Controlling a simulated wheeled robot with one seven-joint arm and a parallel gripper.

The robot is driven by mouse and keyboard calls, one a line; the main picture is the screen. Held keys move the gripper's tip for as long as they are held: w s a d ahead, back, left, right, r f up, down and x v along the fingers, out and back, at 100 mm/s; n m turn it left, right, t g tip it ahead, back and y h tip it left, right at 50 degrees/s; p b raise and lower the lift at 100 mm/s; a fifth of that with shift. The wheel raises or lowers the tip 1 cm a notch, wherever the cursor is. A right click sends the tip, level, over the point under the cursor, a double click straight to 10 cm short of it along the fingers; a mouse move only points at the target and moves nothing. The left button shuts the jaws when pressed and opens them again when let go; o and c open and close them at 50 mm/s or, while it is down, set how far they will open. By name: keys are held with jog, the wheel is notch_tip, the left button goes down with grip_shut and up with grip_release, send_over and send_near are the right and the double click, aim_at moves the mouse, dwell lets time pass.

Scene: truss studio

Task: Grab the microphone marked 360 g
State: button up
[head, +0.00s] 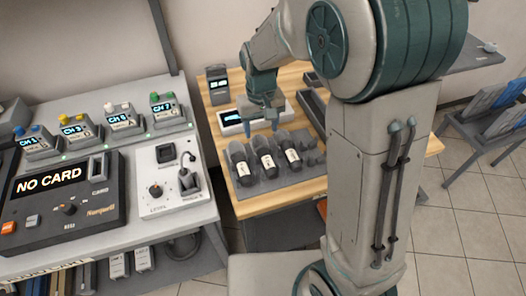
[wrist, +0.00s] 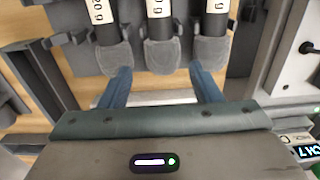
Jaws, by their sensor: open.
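Three black microphones with grey heads and pale labels lie side by side in a dark grey holder (head: 268,182) on the wooden table: left (head: 243,172), middle (head: 266,162) and right (head: 289,154). The wrist view shows the left microphone (wrist: 106,45), middle microphone (wrist: 159,40) and right microphone (wrist: 213,45) at its top. Their labels are cut off or too small, so I cannot tell which is marked 360 g. My gripper (head: 262,127) is open and empty, pointing down just behind the microphones' head ends. Its blue fingers (wrist: 160,72) also show in the wrist view.
A white unit with a lit display (head: 232,118) lies beneath and behind my gripper. A small dark device (head: 217,84) stands at the table's back left. Dark trays (head: 312,108) lie to the right. A console desk (head: 110,250) with a NO CARD panel (head: 62,200) stands at left.

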aim_at(260, 141)
jog(key=shift+s+a+f, duration=0.1)
jog(key=shift+s+f, duration=0.05)
jog(key=shift+f, duration=1.55)
jog(key=shift+s+f, duration=0.1)
jog(key=shift+f, duration=1.6)
jog(key=c, duration=0.9)
jog(key=shift+c, duration=0.5)
jog(key=shift+r, duration=0.1)
